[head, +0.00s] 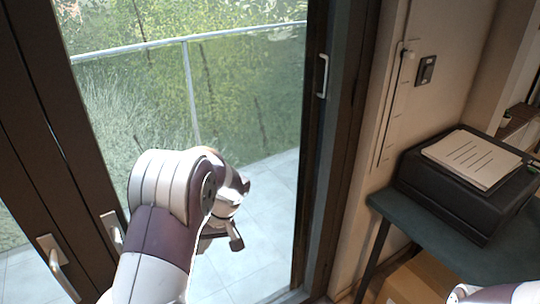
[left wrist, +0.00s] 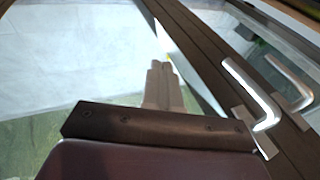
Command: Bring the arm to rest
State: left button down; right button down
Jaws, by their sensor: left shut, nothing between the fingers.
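My left arm (head: 160,225) comes up from the bottom of the head view and bends over at its elbow. My left gripper (head: 234,241) hangs beyond it, in front of the glass door. In the left wrist view its two pale fingers (left wrist: 160,68) are together, with nothing between them. A white part of my right arm (head: 500,293) shows at the bottom right corner of the head view; its gripper is out of view. No cords show in either view.
Dark-framed glass doors with metal handles (head: 57,268) stand ahead; a handle also shows in the left wrist view (left wrist: 250,92). At the right, a black printer (head: 448,203) with papers (head: 472,158) stands on a dark table (head: 405,215). A cardboard box (head: 420,284) is below it.

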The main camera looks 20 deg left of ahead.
pick_arm(q)
jog(key=s+d+r+m+t+h+p, duration=0.1)
jog(key=s+d+r+m+t+h, duration=0.2)
jog(key=s+d+m, duration=0.6)
jog(key=s+d+h, duration=0.1)
jog(key=s+d, duration=0.2)
jog(key=d, duration=0.2)
jog(key=shift+s+d+m+h, duration=0.2)
jog(key=shift+m+h, duration=0.1)
jog(key=shift+h, duration=0.1)
dwell(0.7)
